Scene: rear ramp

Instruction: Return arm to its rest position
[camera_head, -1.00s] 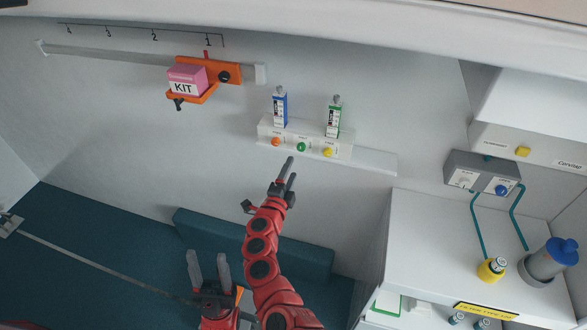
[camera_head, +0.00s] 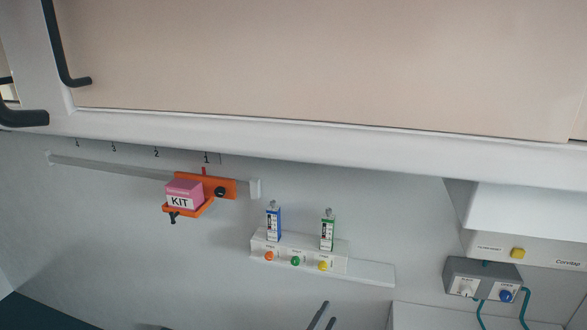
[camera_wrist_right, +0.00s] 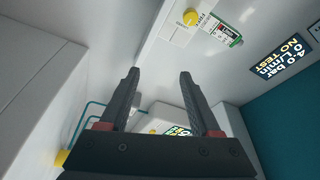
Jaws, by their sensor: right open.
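My right gripper (camera_head: 321,317) shows only its two dark fingertips at the bottom edge of the head view, below the white button shelf. In the right wrist view the right gripper (camera_wrist_right: 158,78) has its two fingers spread apart with nothing between them. The rest of the right arm is below the head view's edge.
A pink KIT box (camera_head: 184,190) sits in an orange holder (camera_head: 222,189) on the rail. A grey valve box (camera_head: 482,279) is at right. Cabinets hang above.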

